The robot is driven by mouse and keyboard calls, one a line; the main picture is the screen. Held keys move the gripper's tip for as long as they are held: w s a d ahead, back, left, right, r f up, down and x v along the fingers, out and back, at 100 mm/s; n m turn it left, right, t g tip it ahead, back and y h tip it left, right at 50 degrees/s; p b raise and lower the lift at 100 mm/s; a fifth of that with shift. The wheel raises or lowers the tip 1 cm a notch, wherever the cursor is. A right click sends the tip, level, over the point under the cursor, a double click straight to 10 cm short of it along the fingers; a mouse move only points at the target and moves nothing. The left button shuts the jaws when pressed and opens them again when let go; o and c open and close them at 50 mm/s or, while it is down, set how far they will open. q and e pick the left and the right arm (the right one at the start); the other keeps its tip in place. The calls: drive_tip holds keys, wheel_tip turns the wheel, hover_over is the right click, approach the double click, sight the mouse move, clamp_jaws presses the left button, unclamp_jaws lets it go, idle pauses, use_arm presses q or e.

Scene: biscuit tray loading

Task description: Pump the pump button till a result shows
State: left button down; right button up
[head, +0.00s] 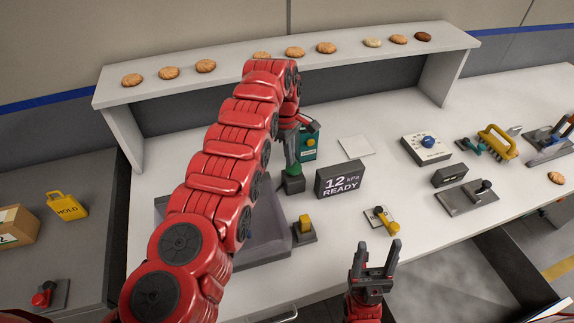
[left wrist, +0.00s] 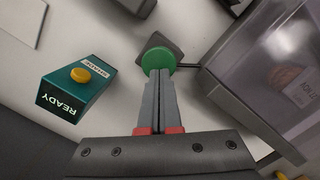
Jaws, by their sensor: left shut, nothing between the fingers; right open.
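The green round pump button (left wrist: 158,60) sits on a dark square base (left wrist: 182,48) in the left wrist view. In the head view the green part (head: 292,170) shows above its dark base (head: 292,185), partly behind my left arm. My left gripper (left wrist: 159,76) is shut and empty, with its fingertips at the near edge of the button; I cannot tell whether they touch it. My right gripper (head: 376,252) is open and empty, near the table's front edge.
A teal box (left wrist: 75,88) with a yellow button and "READY" stands left of the pump in the wrist view. A clear-walled chamber (left wrist: 235,75) is close on the right. A yellow-topped switch (head: 304,228) and a dial box (head: 427,148) stand on the table. Biscuits line the shelf (head: 240,78).

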use_arm(q)
drive_tip(key=shift+f, duration=0.15)
drive_tip(key=shift+d, duration=0.2)
